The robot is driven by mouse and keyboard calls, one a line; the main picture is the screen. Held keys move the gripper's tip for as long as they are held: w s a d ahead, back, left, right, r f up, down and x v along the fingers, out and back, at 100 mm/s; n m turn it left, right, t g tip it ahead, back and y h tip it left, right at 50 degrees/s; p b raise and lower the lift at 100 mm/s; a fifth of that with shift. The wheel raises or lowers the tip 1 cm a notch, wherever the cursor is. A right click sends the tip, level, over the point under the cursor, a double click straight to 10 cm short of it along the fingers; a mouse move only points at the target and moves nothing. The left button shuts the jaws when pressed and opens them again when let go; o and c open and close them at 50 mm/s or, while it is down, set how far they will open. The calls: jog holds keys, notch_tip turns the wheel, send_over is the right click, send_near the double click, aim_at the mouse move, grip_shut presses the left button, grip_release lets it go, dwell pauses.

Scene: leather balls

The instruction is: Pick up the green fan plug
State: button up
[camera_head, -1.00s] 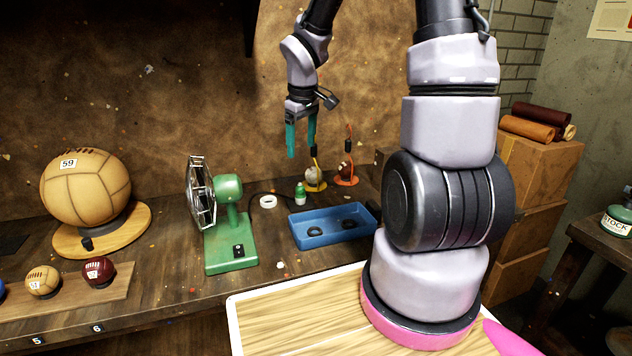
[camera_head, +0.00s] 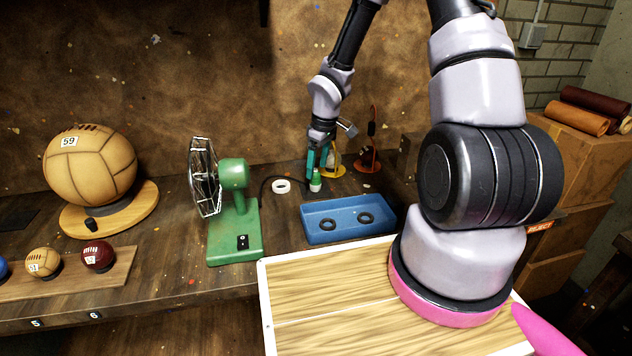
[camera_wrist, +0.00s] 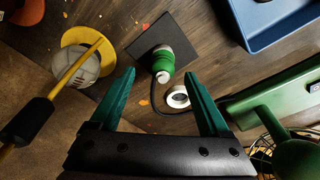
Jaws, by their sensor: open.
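The green fan plug (camera_wrist: 165,64) has a green ribbed body and a pale end. It stands on a dark square patch in the wrist view, a dark cord beside it. In the head view the plug (camera_head: 315,186) shows just under my fingers, partly hidden. My gripper (camera_wrist: 159,74) is open, its two teal fingers apart, with the plug appearing between and just beyond the tips. In the head view my gripper (camera_head: 317,173) points down over the plug. I cannot tell whether the fingers touch it. The green fan (camera_head: 234,222) stands to the left.
A blue tray (camera_head: 349,236) with two dark rings lies in front of the plug. A white tape roll (camera_head: 281,186) is left of it. In the wrist view, a yellow stand with a pale ball (camera_wrist: 82,62) is left of the plug. A large ball (camera_head: 90,165) stands far left.

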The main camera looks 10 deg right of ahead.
aim_at(316, 171)
jog(key=f, duration=0.4)
jog(key=shift+a, duration=0.25)
grip_shut()
